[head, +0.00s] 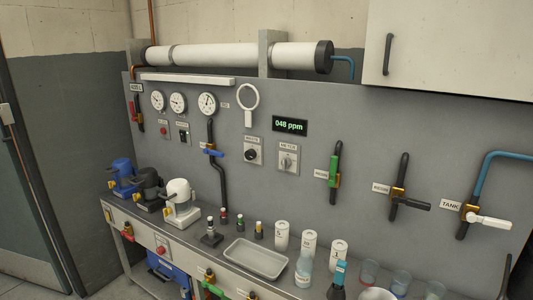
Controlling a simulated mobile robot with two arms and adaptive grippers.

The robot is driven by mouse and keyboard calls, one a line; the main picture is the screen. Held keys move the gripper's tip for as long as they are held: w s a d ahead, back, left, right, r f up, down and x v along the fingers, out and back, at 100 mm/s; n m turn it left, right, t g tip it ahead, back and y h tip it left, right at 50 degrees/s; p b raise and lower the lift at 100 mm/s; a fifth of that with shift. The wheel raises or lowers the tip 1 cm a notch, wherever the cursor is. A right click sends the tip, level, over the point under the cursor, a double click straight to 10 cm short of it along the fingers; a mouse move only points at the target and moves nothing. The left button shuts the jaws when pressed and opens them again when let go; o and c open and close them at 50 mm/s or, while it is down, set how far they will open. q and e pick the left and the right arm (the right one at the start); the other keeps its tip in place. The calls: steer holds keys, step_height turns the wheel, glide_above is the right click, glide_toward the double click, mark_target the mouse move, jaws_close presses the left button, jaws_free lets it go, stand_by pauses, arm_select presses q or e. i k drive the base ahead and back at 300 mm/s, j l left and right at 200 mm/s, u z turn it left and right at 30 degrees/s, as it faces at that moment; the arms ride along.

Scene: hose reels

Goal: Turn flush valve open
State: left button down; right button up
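Several valves sit on the grey wall panel, and their small labels are mostly too blurred to tell which is the flush valve. A green-handled valve (333,170) has its handle upright, along its pipe. A black-handled valve (410,203) has its handle pointing right, across its pipe. A white-handled valve (487,221), labelled TANK, also points right. A blue-handled valve (212,152) lies across the pipe below a gauge. A red-handled valve (132,113) is at the far left. Neither of my grippers can be made out.
A bench below the panel holds pumps (181,204), a white tray (256,260), white canisters (281,236), a bottle (304,269) and clear cups (401,282). More valves (209,277) are under its front edge. A cabinet (450,45) hangs upper right. A dark shape at lower right is unclear.

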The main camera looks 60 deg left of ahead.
mark_target(217, 153)
steer(key=u, duration=2.45)
steer(key=i+j+z, duration=0.1)
steer(key=i+j, duration=0.65)
steer(key=j, duration=0.1)
